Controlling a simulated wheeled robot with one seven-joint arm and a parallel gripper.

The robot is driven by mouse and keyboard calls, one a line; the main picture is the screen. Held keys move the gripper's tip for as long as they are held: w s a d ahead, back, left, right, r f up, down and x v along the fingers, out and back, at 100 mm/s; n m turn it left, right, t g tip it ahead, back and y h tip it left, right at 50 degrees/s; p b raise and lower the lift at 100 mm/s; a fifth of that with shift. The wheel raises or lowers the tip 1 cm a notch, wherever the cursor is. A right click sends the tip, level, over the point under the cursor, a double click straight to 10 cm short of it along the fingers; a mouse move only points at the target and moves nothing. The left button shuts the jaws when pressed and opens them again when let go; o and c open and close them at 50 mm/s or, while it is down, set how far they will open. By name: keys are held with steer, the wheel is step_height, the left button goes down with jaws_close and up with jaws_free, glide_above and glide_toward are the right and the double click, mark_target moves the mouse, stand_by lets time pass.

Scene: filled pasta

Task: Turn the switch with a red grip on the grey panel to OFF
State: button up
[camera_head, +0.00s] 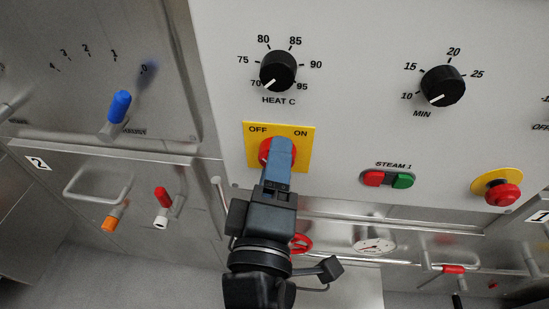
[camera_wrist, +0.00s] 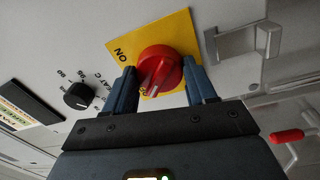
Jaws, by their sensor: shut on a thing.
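The switch has a round red grip (camera_wrist: 160,70) on a yellow plate (camera_head: 306,150) on the grey panel. OFF is printed at the plate's upper left and ON at its upper right in the head view. My gripper (camera_head: 277,160) reaches up to the switch and covers much of the red grip. In the wrist view its blue fingers (camera_wrist: 164,88) stand on either side of the grip, shut on it. A pale line on the grip points down and slightly left there, toward partly hidden lettering near the OFF corner and away from ON.
Above the switch is the black HEAT C knob (camera_head: 278,71). The MIN knob (camera_head: 442,86), red and green STEAM 1 buttons (camera_head: 388,179) and a red stop button (camera_head: 502,194) are to the right. A blue-handled lever (camera_head: 119,106) and a metal handle (camera_head: 97,190) are at left.

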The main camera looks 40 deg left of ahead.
stand_by(0.6)
steer(key=o, duration=1)
steer(key=shift+o, duration=0.2)
steer(key=b+v, duration=0.1)
steer(key=v, duration=0.6)
steer(key=shift+s+d+b, duration=0.2)
steer(key=shift+s+b, duration=0.15)
steer(key=shift+b, duration=0.05)
